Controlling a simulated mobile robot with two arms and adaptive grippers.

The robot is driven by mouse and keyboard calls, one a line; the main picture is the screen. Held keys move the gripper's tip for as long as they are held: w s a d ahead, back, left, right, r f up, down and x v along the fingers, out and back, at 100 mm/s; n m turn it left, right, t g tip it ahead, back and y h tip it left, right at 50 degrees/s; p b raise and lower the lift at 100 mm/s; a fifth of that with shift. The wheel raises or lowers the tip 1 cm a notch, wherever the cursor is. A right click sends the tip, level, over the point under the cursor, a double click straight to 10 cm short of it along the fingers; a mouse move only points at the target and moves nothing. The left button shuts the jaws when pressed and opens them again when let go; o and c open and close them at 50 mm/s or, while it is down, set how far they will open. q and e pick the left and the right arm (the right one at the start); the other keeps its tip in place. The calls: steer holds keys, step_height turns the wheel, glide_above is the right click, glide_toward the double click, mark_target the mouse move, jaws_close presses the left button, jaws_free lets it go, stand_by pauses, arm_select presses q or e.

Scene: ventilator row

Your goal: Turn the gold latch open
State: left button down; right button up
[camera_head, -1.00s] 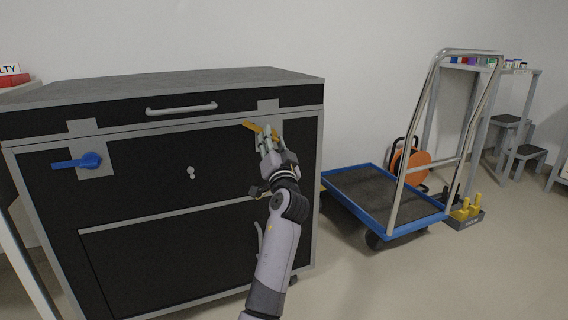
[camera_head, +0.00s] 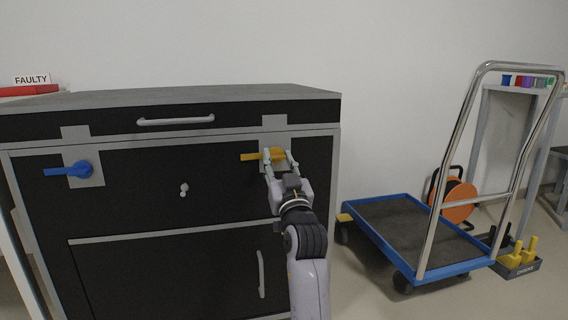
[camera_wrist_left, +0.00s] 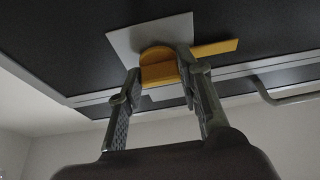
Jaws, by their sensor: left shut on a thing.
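The gold latch (camera_head: 251,157) is on a grey plate at the upper right of the black cabinet front. Its handle points left and lies about level. My left gripper (camera_head: 280,159) comes from below and is shut on the latch's round hub end. In the left wrist view the gold hub (camera_wrist_left: 158,68) sits between the two fingers of my left gripper (camera_wrist_left: 160,80), and the handle sticks out to the right past one finger. Part of the hub is hidden by the fingers. My right gripper is not in view.
A blue latch (camera_head: 75,170) is at the cabinet's upper left. The cabinet (camera_head: 150,215) has a drawer handle (camera_head: 176,121), a small knob (camera_head: 184,190) and a lower vertical handle (camera_head: 261,273). A blue trolley (camera_head: 400,235) stands on the floor to the right.

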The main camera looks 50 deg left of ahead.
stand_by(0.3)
arm_select(q)
steer(key=c, duration=1.1)
jaws_free()
steer(key=shift+r, duration=0.1)
step_height(320, 180, up, 10)
steer(key=shift+f, duration=0.1)
steer(key=shift+w, duration=0.1)
